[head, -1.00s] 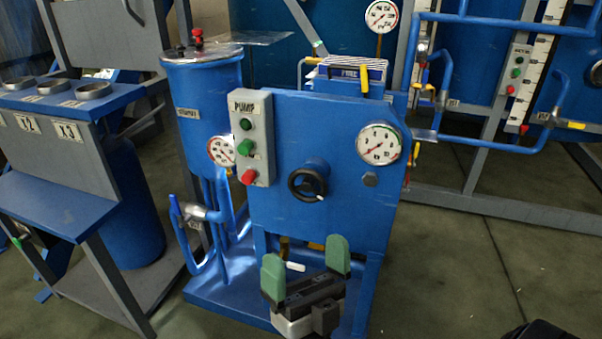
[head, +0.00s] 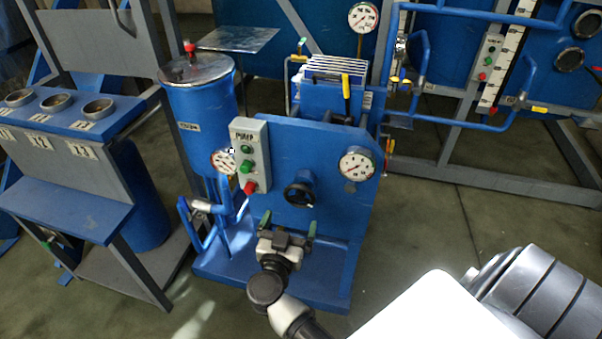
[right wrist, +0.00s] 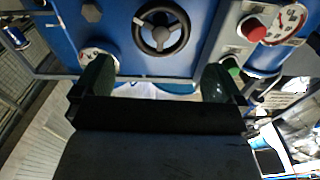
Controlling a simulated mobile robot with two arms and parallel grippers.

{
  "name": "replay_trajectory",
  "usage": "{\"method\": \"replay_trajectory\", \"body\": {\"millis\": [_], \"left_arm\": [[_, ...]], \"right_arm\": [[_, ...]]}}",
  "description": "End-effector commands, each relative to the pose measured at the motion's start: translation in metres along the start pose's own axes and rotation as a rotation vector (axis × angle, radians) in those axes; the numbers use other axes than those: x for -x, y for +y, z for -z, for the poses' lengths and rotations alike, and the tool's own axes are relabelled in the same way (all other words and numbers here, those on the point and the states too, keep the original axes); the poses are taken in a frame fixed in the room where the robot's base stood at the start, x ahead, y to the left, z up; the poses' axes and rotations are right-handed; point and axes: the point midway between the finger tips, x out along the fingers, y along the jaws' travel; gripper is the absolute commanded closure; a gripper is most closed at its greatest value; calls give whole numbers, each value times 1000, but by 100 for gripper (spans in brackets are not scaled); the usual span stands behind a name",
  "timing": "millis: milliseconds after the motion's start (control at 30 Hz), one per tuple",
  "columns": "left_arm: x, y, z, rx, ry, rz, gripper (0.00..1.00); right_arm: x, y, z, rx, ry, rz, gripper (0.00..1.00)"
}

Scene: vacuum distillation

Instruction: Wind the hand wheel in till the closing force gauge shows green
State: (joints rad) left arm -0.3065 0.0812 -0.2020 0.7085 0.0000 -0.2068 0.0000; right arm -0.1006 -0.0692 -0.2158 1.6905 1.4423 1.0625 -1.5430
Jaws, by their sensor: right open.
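The black hand wheel (head: 300,195) is on the front of the blue panel (head: 330,140). It also shows at the top of the right wrist view (right wrist: 162,28). A round white gauge (head: 357,165) sits right of the wheel on the same panel; its needle is too small to read surely. In the wrist view the gauge (right wrist: 98,58) is mostly hidden behind a finger. My right gripper (head: 288,223) is open, its green fingers apart and nothing between them. It is in front of and just below the wheel. In the wrist view the gripper (right wrist: 157,78) also looks empty. My left gripper is not in view.
A pump switch box (head: 250,155) with green and red buttons is left of the wheel. A blue vessel (head: 200,110) and pipes stand further left. A rack with round cups (head: 55,102) is at far left. Open floor (head: 440,225) lies to the right.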

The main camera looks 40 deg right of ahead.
Motion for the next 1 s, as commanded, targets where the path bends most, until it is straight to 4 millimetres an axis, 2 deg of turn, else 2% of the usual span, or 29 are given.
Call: {"method": "replay_trajectory", "body": {"millis": [33, 100, 200, 700, 833, 1000], "left_arm": [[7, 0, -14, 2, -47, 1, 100], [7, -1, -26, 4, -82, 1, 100], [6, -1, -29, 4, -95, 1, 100], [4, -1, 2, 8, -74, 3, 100], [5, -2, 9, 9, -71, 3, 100], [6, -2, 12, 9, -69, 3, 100]], "right_arm": [[-1, -1, 2, 18, -27, -4, 0], [-2, -2, -3, 36, -47, -7, 0], [-8, -2, -6, 43, -54, -8, 0], [-93, -1, -11, 41, -50, -7, 0], [-104, -1, -11, 41, -51, -6, 0], [-109, -1, -11, 40, -53, -7, 0]]}}
